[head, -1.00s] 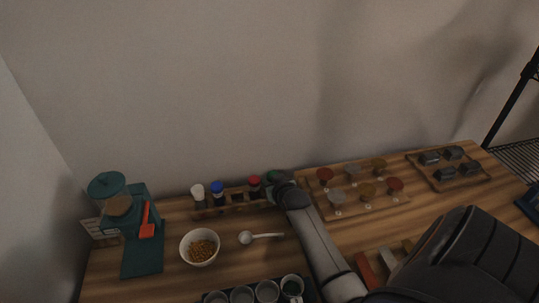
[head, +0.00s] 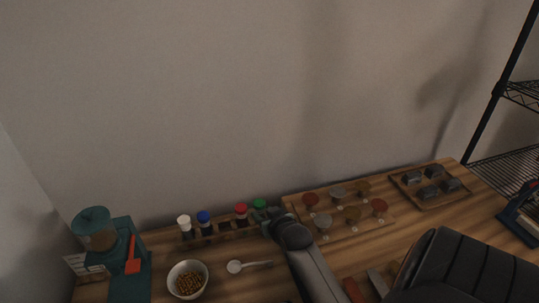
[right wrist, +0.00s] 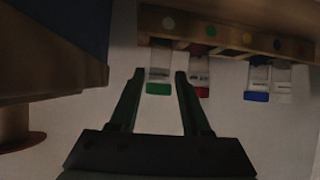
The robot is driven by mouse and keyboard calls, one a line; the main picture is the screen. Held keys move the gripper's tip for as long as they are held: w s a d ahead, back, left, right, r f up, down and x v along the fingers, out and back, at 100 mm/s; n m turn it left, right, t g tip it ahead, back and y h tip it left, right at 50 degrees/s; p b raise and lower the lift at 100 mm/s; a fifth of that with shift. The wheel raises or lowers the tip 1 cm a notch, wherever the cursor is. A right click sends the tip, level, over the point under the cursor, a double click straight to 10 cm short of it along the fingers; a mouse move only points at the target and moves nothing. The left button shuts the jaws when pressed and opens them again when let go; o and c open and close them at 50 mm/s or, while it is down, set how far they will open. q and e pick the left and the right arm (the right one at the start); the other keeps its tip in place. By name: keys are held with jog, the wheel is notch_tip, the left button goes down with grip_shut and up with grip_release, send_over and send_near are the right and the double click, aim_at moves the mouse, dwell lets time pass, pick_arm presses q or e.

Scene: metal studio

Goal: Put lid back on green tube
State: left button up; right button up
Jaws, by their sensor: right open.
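The green tube stands in the wooden rack (head: 222,230) at its right end, with its green lid (head: 259,203) on top. In the right wrist view, which looks upside down, the green lid (right wrist: 158,89) sits on the end of the clear tube (right wrist: 159,72). My right gripper (head: 265,215) is beside the green tube at the rack's right end. Its open fingers (right wrist: 159,76) lie on either side of the tube and lid, with visible gaps. My left gripper is not in view.
Red (head: 241,210), blue (head: 204,217) and white (head: 184,221) lidded tubes share the rack. A bowl of brown pieces (head: 188,279) and a white spoon (head: 248,266) lie in front.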

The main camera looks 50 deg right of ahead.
jog(key=v, duration=0.5)
dwell(0.7)
